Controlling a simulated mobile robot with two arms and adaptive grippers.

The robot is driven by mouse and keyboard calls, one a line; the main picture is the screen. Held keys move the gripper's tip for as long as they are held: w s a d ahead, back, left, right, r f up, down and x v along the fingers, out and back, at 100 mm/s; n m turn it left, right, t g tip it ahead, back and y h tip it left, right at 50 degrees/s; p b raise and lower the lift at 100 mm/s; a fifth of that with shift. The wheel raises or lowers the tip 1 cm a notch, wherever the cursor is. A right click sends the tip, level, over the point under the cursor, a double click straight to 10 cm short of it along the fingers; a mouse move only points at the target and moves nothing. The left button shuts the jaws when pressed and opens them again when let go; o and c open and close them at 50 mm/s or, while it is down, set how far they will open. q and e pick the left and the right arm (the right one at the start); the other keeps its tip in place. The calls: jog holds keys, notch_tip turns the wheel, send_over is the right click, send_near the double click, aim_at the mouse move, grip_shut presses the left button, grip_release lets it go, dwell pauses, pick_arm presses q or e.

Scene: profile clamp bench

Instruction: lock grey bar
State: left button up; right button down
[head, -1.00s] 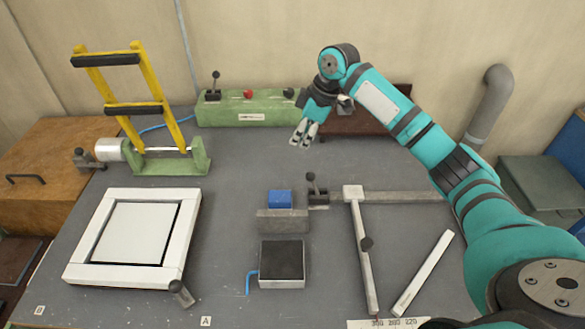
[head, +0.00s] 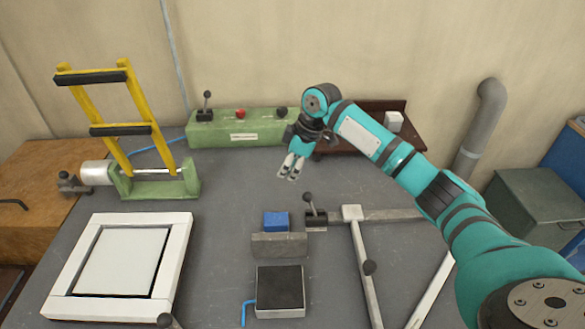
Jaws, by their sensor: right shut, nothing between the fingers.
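A second grey bar (head: 388,215) runs right from that block and passes behind my right arm. A small clamp with a black-knobbed lever (head: 311,203) stands at the block's left, its lever tilted up. Which bar the task means, I cannot tell. My right gripper (head: 286,174) is shut and empty, pointing down beyond the blue block (head: 276,221) and apart from the lever and bars. My left gripper is out of view.
A grey block (head: 279,246) and a black-topped pad (head: 280,286) lie in front of the blue block. A white frame (head: 60,272) lies left, a yellow-handled press (head: 128,127) behind it. A green control box (head: 240,135) stands at the back.

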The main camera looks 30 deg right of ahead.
jog(key=p+x, duration=0.2)
jog(key=x, duration=0.5)
jog(key=s+d+p, duration=0.1)
jog(key=s+d, duration=0.1)
jog(key=d, duration=0.1)
jog(key=shift+s+d+p, duration=0.15)
jog(key=shift+s+p, duration=0.1)
jog(key=shift+p, duration=0.1)
jog(key=shift+w, duration=0.1)
jog(key=shift+s+d+r, duration=0.15)
jog(key=shift+s+d, duration=0.05)
jog(key=shift+d, duration=0.1)
